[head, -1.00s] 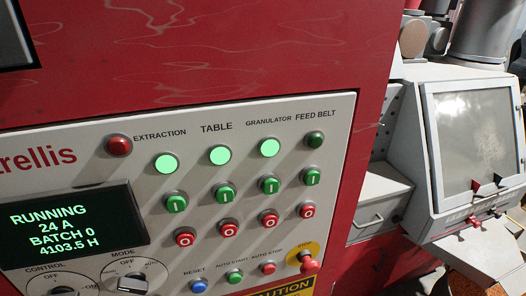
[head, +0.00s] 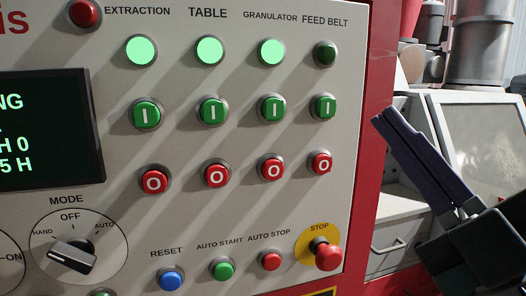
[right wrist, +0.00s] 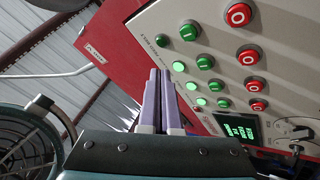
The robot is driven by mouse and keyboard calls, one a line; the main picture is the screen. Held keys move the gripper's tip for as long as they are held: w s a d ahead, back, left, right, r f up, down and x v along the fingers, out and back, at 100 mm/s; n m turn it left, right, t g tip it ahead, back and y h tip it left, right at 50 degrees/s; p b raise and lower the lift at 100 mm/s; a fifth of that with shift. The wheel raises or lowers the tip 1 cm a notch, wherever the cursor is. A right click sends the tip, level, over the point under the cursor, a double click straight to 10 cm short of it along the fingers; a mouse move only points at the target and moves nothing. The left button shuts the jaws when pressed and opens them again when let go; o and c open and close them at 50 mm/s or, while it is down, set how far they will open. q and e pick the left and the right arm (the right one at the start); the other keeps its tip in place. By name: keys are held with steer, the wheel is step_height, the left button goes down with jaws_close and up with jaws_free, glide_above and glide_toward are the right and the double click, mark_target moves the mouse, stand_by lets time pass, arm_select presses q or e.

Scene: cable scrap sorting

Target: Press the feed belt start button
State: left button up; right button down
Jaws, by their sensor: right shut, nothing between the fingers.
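The feed belt start button (head: 325,106) is a green button with a white bar, in the right column of the control panel. It also shows in the right wrist view (right wrist: 189,32). The feed belt lamp (head: 325,54) above it is dark green and unlit. My right gripper (head: 379,118) is shut and empty, with its fingertips just right of the panel edge in the head view, apart from the button. In the right wrist view its closed fingers (right wrist: 160,72) point toward the panel. My left gripper is not in view.
The lamps for extraction (head: 141,50), table (head: 210,50) and granulator (head: 271,51) glow green. A red feed belt stop button (head: 320,162) sits below the start button. A red mushroom stop (head: 328,257) protrudes at lower right. Grey machinery (head: 480,120) stands at the right.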

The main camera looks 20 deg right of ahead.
mark_target(325, 107)
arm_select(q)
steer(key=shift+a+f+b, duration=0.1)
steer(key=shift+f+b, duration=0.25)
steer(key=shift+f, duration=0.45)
arm_select(e)
steer(key=shift+s+n+t+y, duration=0.7)
steer(key=shift+s+n+y, duration=0.2)
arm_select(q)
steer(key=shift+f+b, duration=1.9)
arm_select(e)
steer(key=shift+w+a, duration=0.15)
steer(key=shift+w, duration=4.3)
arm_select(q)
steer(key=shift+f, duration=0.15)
arm_select(e)
steer(key=shift+w, duration=0.1)
